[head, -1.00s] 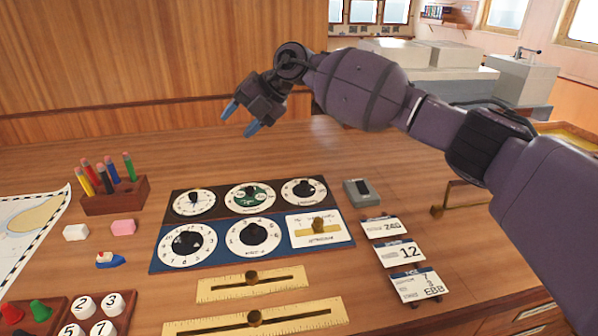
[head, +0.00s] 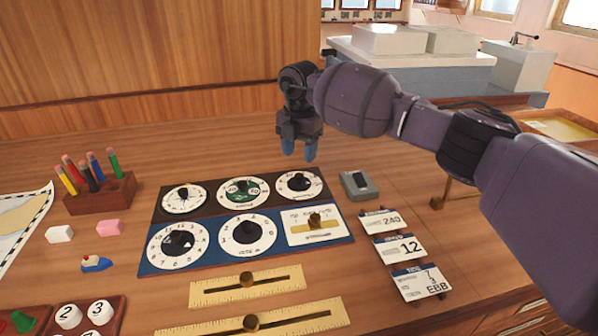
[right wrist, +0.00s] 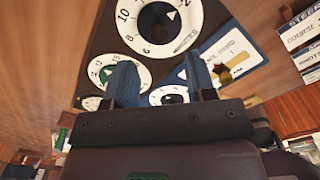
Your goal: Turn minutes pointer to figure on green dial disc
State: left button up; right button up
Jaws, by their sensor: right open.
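The dial labelled MINUTES (right wrist: 185,39) has a white numbered ring and a dark knob with a white triangle. I take it to be the right dial of the back row in the head view (head: 317,187). The dial with a green disc (head: 230,196) is left of it; its small figure is not readable. In the right wrist view the green dial (right wrist: 97,72) is partly hidden by a finger. My right gripper (head: 298,152) is open and empty, fingers down, above the desk just behind the back row. Its fingers also show in the right wrist view (right wrist: 161,80). My left gripper is not in view.
The front row holds two more white dials and a panel with a brass slider (head: 315,221). A grey box with a dark top (head: 359,186) stands right of the dials, with label cards (head: 420,283) in front. A pen holder (head: 100,195) is at left. The desk behind the dials is clear.

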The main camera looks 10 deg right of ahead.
aim_at(299, 175)
notch_tip(299, 175, down, 4)
jog(key=shift+f, duration=0.25)
jog(key=shift+f+b, duration=0.3)
jog(key=shift+f, duration=0.55)
jog(key=shift+c, duration=0.5)
jog(key=c, duration=0.8)
jog(key=shift+c, duration=0.2)
